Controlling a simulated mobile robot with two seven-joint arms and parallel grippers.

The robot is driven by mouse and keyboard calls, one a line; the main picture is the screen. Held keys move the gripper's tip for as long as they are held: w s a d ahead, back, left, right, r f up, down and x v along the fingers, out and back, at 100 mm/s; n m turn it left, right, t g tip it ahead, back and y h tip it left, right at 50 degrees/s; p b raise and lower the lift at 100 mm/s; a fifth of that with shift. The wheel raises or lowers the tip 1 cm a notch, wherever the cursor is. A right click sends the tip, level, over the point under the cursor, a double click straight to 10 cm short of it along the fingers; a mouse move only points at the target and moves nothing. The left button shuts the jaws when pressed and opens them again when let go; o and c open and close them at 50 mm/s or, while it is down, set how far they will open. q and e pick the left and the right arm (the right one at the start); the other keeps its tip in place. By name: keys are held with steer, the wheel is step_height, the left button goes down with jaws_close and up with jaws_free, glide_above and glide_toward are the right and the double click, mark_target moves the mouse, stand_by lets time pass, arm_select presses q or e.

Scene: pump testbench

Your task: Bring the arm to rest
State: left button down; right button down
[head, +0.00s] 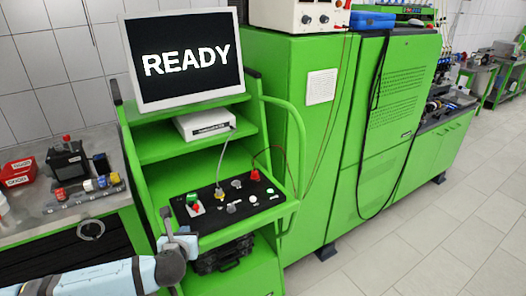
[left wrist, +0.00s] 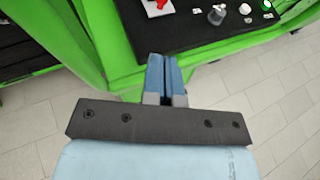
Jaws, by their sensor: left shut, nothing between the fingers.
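My left arm comes in from the lower left in the head view. Its gripper (head: 167,222) is at the front left edge of the black control panel (head: 240,213). In the left wrist view the two blue fingers (left wrist: 165,80) are pressed together with nothing between them. They are in front of the green frame of the cart (left wrist: 120,75), and the panel shows beyond them. I cannot tell whether the fingers touch the frame. My right gripper is in neither view.
A monitor (head: 187,55) reading READY stands on the green cart above a white box (head: 204,123). A tall green cabinet (head: 312,150) is at the right. Tiled floor (head: 440,245) is clear at lower right.

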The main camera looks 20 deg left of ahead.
arm_select(q)
steer(key=s+d+f+n+g+h, duration=0.1)
steer(key=s+d+f+n+h, duration=0.2)
steer(key=s+d+f+n, duration=0.3)
steer(key=s+d+f+n+g+h, duration=0.1)
steer(key=s+d+f+n+h, duration=0.3)
steer(key=d+f+n, duration=0.4)
steer(key=s+d+f+n+h, duration=0.1)
steer(key=s+d+n, duration=0.3)
steer(key=s+n, duration=0.6)
steer(key=n, duration=0.4)
steer(key=shift+s+f+n+t, duration=0.2)
steer(key=shift+s+n+t, duration=0.1)
steer(key=shift+n+t, duration=0.1)
